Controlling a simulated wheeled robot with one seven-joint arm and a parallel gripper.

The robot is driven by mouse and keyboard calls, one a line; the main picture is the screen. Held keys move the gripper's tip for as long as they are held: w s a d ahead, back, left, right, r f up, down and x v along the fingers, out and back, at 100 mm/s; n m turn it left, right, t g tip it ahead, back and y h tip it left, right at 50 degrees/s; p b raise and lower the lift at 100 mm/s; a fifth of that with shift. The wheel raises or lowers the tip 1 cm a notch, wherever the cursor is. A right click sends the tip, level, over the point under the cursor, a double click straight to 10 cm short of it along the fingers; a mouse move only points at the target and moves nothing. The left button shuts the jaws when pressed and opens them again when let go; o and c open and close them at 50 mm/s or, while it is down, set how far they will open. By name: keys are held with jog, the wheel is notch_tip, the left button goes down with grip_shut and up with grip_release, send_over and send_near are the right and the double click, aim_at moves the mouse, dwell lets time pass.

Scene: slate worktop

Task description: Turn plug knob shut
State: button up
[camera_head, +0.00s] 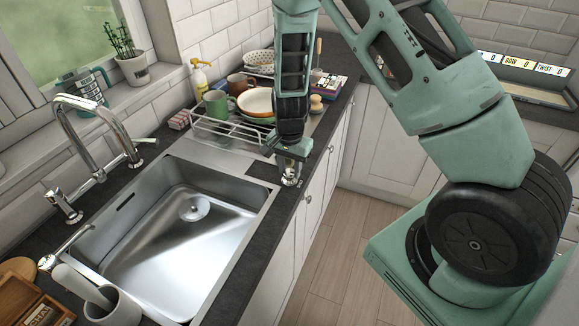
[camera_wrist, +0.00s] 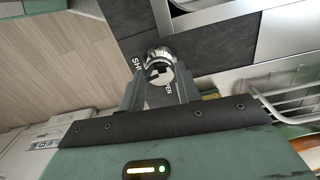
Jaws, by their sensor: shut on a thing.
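The plug knob (camera_head: 291,180) is a small round chrome knob on the dark worktop, by the right edge of the sink. In the wrist view the knob (camera_wrist: 160,58) sits between my two fingers. White lettering on the worktop beside it is partly hidden: "SH" shows on the left and "PEN" at the lower right. My gripper (camera_head: 289,166) points down over the knob and is shut on it. In the wrist view my gripper (camera_wrist: 160,82) has a finger on each side of it. The steel sink (camera_head: 250,215) looks empty, with a round drain fitting (camera_head: 195,208) in its bottom.
A wire dish rack (camera_head: 205,130) with bowls and mugs stands behind the sink, left of my arm. The chrome tap (camera_head: 98,110) rises at the sink's left. A white utensil pot (camera_head: 112,308) and a wooden box (camera_head: 35,303) stand front left. Open floor (camera_head: 345,225) lies right of the worktop.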

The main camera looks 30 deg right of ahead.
aim_at(290, 172)
jog(key=shift+w+m, duration=0.1)
jog(key=shift+m, duration=1)
jog(key=o, duration=1)
jog(key=shift+c, duration=0.2)
jog(key=shift+r, duration=0.15)
notch_tip(290, 172, up, 17)
jog(key=b, duration=0.1)
jog(key=shift+b, duration=0.3)
